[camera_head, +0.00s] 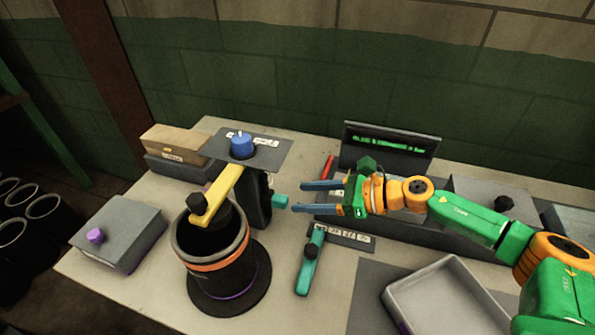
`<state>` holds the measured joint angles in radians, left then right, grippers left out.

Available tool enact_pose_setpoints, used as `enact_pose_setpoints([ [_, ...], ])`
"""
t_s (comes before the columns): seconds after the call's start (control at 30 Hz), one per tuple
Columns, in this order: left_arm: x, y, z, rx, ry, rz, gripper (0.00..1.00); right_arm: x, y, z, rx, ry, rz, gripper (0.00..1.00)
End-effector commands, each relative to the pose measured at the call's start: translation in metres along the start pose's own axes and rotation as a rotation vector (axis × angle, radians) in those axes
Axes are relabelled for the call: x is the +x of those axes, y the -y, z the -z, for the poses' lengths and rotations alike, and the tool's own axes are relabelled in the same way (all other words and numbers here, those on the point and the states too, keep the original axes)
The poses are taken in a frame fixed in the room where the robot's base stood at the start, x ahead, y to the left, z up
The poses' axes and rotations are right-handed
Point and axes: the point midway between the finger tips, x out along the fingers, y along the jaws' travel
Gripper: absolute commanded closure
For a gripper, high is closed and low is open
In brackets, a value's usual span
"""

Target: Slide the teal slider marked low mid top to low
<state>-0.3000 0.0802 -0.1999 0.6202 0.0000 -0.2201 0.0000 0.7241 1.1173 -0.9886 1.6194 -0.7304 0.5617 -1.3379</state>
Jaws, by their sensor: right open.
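A small teal block (281,202), which looks like the slider knob, sticks out to the right from a dark upright panel (257,207) near the table's middle. Small pale marks show on the panel's edge, too small to read. My right gripper (299,197) comes in from the right with its two blue-grey fingers pointing left. It is open and empty, its fingertips just right of the teal block. Whether they touch it I cannot tell. My left gripper is not in view.
A yellow bar (222,190) on a black pot with an orange band (212,262) stands close left. A blue knob (241,145) is behind. A grey tray (447,262) is front right.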

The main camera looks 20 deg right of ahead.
Motion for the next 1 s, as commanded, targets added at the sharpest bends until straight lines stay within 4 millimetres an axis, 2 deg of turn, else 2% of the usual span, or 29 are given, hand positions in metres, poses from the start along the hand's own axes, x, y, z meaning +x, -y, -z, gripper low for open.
enact_pose_setpoints([
  [0.03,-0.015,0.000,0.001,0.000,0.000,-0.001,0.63,-0.003,0.000,-0.009,-0.004,-0.021,0.004,0.38],
  [0.13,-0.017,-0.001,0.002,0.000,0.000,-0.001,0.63,0.007,0.000,-0.003,-0.003,-0.037,0.007,0.38],
  [0.4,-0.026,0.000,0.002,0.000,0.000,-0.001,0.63,0.056,0.000,0.003,-0.001,-0.036,0.007,0.38],
  [0.5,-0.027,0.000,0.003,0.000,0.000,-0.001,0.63,0.066,-0.001,0.004,-0.002,-0.036,0.006,0.38],
  [0.8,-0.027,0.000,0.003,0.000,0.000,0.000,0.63,0.071,-0.001,0.005,-0.002,-0.037,0.007,0.38],
  [0.87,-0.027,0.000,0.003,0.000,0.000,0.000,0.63,0.071,0.000,0.005,-0.002,-0.037,0.007,0.51],
  [1.0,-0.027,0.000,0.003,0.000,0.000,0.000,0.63,0.071,-0.001,0.005,-0.002,-0.037,0.007,0.89],
])
